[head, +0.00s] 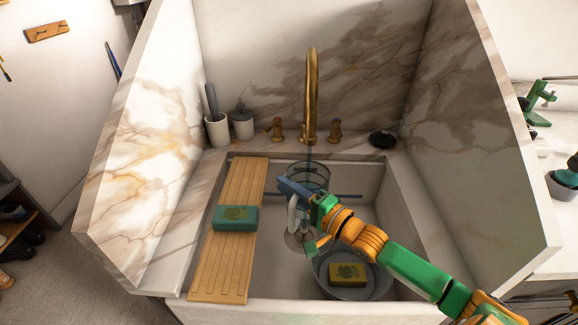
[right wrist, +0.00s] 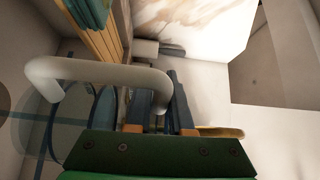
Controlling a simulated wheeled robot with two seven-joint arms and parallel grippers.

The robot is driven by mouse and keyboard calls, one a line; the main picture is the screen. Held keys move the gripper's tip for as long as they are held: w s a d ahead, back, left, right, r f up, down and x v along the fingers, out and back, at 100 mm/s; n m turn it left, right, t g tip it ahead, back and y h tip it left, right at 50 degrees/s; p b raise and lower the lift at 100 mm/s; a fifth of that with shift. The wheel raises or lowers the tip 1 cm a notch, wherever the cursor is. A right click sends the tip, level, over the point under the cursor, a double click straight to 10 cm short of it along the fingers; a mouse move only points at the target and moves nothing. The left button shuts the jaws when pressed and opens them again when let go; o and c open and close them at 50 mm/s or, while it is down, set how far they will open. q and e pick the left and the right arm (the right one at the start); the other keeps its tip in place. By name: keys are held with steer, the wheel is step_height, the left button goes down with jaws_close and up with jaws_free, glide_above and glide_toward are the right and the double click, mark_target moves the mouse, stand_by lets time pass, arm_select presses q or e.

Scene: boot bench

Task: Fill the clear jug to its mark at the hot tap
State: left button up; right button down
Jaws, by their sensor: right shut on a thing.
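The clear jug (head: 312,172) is in the sink, below the brass spout (head: 312,85). Its pale handle (head: 292,217) shows below my right gripper (head: 296,188), which is shut on the handle. In the right wrist view the handle (right wrist: 95,72) curves from the bluish clear jug (right wrist: 92,112) to my fingers. A thin bluish streak shows between spout and jug; I cannot tell if it is water. The fill mark and water level cannot be made out. A left brass tap handle (head: 275,128) and a right one (head: 335,131) flank the spout. My left gripper is out of view.
A wooden slatted board (head: 237,185) spans the sink's left side and bears a green box-like block (head: 236,217). A grey bowl (head: 340,291) with a yellow sponge (head: 347,274) sits at front right. Two cups stand at back left. A dark round thing (head: 383,139) lies at back right.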

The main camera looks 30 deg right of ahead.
steer(key=shift+s+a+r, duration=0.25)
steer(key=shift+s+a, duration=0.15)
steer(key=shift+s, duration=0.25)
arm_select(q)
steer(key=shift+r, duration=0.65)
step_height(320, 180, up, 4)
steer(key=p, duration=0.4)
arm_select(e)
steer(key=s+a, duration=0.2)
steer(key=s, duration=0.1)
steer(key=s+a, duration=0.1)
steer(key=shift+s+a+f, duration=0.1)
steer(key=shift+s, duration=0.25)
